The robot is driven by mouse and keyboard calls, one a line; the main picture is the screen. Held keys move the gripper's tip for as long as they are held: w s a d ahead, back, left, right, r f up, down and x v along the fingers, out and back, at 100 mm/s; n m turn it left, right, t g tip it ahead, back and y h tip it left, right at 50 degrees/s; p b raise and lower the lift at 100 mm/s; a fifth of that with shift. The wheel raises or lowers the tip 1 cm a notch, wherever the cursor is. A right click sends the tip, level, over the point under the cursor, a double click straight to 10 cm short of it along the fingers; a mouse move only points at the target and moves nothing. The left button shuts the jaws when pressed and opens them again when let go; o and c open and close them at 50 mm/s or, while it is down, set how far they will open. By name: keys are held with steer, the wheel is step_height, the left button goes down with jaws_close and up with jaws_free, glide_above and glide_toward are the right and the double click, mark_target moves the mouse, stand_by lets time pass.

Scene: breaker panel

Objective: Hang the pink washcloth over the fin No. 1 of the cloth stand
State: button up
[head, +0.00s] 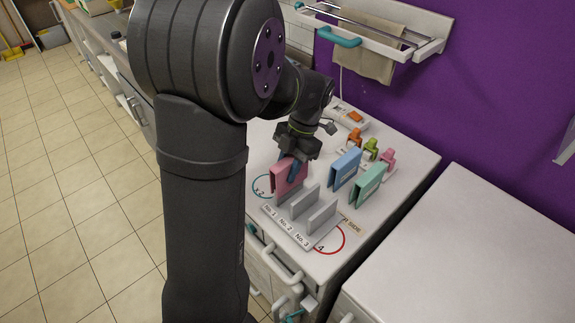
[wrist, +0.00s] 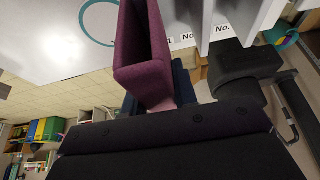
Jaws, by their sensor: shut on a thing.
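The pink washcloth (head: 286,177) is a folded, upside-down U shape in the head view, at the left end of the cloth stand (head: 292,232). My gripper (head: 297,164) is shut on it from above. In the wrist view the pink washcloth (wrist: 142,45) fills the upper middle, with a dark blue finger (wrist: 185,82) against it. Fin No. 1 (head: 287,197) is mostly hidden behind and under the cloth. I cannot tell whether the cloth is around the fin or just above it. Fin No. 2 (head: 306,201) and fin No. 3 (head: 322,216) are bare.
A blue folded cloth (head: 345,169) and a green one (head: 369,185) stand behind the stand. Orange (head: 355,136), green (head: 371,149) and pink (head: 387,159) clip-like pieces sit farther back. A wall rail (head: 370,28) with a tan towel (head: 362,55) is above. The right-hand white top (head: 470,250) is clear.

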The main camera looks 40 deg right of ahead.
steer(key=shift+f, duration=2.4)
steer(key=o, duration=1.1)
steer(key=shift+r, duration=0.1)
steer(key=v, duration=1.7)
steer(key=shift+r, duration=0.1)
steer(key=x, duration=1.7)
steer(key=shift+f, duration=0.2)
steer(key=shift+r, duration=0.15)
